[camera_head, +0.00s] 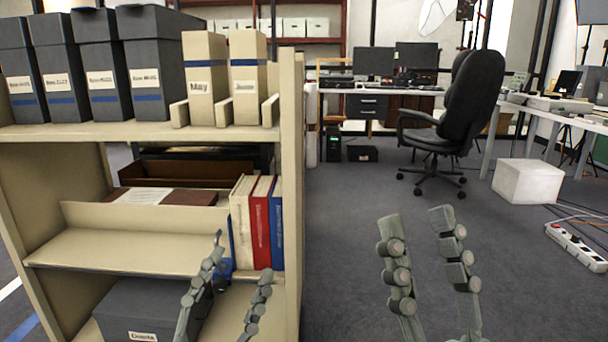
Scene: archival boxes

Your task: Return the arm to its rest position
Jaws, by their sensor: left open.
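My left gripper (241,256) is open in front of the cream shelf unit (293,180), its two fingers apart and pointing up. It overlaps the lower part of the shelf near the books in the picture, and nothing shows between its fingers. My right gripper (416,226) is to the right of the shelf unit, over the grey floor. Its two fingers are apart and empty, pointing up. The rest of both arms is out of view below.
Several dark archive boxes (98,75) and cream files (206,75) stand on the top shelf. A red book (261,222) stands among others below. A dark box (150,310) sits lower. An office chair (465,105) and white box (527,181) stand beyond open floor.

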